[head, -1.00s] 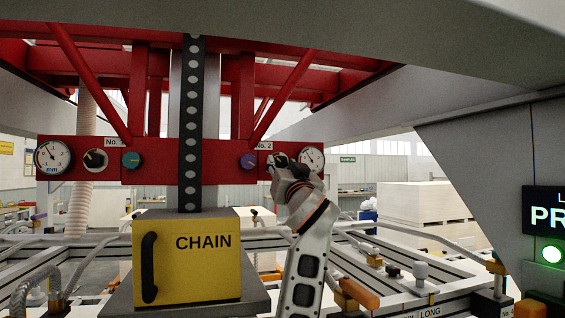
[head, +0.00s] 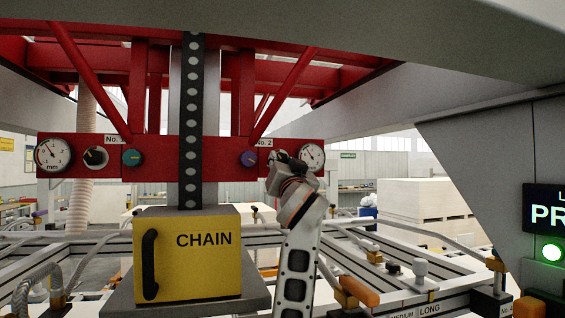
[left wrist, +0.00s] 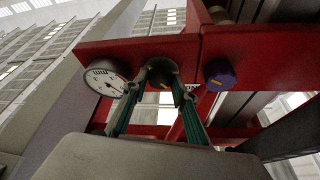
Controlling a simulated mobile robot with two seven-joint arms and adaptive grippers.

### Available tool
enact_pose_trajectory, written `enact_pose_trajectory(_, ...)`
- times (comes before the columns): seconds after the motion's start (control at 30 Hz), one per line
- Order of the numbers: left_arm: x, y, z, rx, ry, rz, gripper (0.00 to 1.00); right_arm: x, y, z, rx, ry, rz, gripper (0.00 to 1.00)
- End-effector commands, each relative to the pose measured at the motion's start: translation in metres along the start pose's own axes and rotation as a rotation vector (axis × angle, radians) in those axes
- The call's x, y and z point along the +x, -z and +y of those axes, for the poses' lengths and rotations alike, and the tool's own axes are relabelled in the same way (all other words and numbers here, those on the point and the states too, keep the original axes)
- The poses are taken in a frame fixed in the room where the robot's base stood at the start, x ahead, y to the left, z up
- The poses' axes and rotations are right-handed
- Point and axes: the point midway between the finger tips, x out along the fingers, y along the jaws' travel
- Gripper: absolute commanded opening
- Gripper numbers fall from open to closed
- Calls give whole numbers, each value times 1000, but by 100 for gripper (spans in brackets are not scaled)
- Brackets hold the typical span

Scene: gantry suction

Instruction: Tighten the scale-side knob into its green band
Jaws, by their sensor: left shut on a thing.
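A red beam carries two control groups. The No. 2 group on the right has a purple knob (head: 248,159), a black knob and a white gauge (head: 312,157). My left gripper (head: 281,160) is at the black knob and mostly hides it in the head view. In the left wrist view, its two fingers (left wrist: 162,86) are shut on the black knob (left wrist: 161,71), one on each side. The gauge (left wrist: 107,79) is left of the knob there, and the purple knob (left wrist: 219,73) is right. The gauge's needle shows, but its band is too small to read. My right gripper is not in view.
The No. 1 group has a gauge (head: 52,155), a black knob (head: 96,157) and a teal knob (head: 132,158). A yellow CHAIN box (head: 188,256) stands below the beam. A grey column with a green-lit panel (head: 551,252) is at the right.

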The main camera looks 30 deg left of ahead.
Motion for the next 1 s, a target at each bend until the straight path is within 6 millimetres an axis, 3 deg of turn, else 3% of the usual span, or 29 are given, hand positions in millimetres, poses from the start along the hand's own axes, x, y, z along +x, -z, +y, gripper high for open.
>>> enact_pose_trajectory(0.37,0,0,0,26,-10,2,6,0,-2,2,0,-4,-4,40)
enact_pose_trajectory(0.4,0,0,0,26,-10,2,30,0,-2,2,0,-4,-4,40)
enact_pose_trajectory(0.43,0,0,0,26,-10,2,34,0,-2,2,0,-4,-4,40)
enact_pose_trajectory(0.8,-3,0,0,25,-10,1,34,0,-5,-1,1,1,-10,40)
enact_pose_trajectory(1.0,-28,0,0,23,-11,0,34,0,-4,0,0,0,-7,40)
